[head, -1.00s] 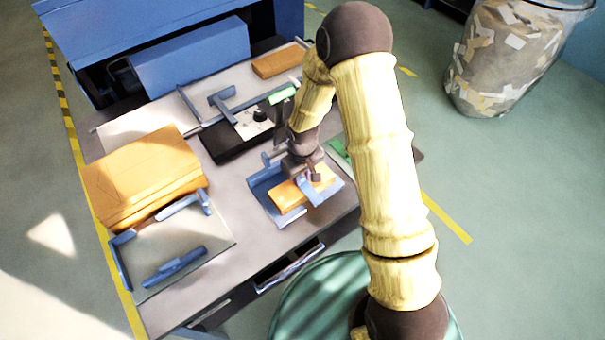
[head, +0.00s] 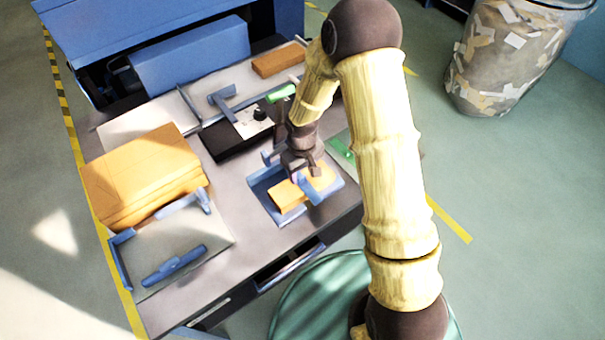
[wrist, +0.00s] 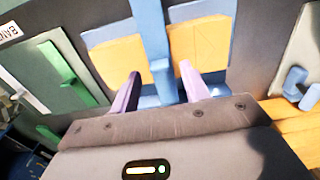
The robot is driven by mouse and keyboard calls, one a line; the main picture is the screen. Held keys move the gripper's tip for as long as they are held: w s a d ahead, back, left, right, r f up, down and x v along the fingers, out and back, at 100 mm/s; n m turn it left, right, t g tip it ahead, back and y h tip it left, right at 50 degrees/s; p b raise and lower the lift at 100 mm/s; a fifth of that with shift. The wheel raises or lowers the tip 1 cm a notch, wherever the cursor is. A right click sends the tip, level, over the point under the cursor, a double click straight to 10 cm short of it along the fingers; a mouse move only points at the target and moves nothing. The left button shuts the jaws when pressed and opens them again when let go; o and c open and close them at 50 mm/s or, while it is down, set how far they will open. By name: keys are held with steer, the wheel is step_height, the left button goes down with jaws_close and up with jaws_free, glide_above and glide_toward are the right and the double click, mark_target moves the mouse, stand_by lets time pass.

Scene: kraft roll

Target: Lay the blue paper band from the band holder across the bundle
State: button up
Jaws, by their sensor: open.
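The bundle (head: 286,198), an orange-brown block, lies in a blue tray (head: 281,217) near the table's front edge. In the wrist view a blue strip (wrist: 149,38) runs over the middle of the bundle (wrist: 194,48), with bundle showing on both sides. I cannot tell whether this strip is the paper band or an upright of the tray. My gripper (head: 306,176) is just above the bundle; in the wrist view its fingers (wrist: 160,88) are apart, with blue between them. The green band holder (wrist: 76,72), beside a partly cut-off label, is left in the wrist view; my arm partly hides it in the head view (head: 340,150).
A large orange-brown stack (head: 145,180) and blue fittings (head: 175,263) are at the table's left. A black device (head: 228,142) lies behind the tray. A small orange-brown block (head: 278,60) is at the back. A scrap bin (head: 515,60) stands on the floor to the right.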

mark_target(302, 182)
step_height(302, 182, up, 10)
steer(key=b, duration=0.1)
steer(key=shift+r, duration=0.2)
stand_by(0.6)
steer(key=s+d+r+m+t, duration=0.1)
steer(key=s+d+r+m, duration=0.2)
steer(key=s+d, duration=0.3)
steer(key=s+d+r+m+t, duration=0.1)
steer(key=s+d+r+m, duration=0.2)
steer(key=s+d, duration=0.3)
steer(key=shift+s+d+r+m+t, duration=0.2)
steer(key=shift+d+r+m+t, duration=0.15)
steer(key=shift+d+r, duration=0.4)
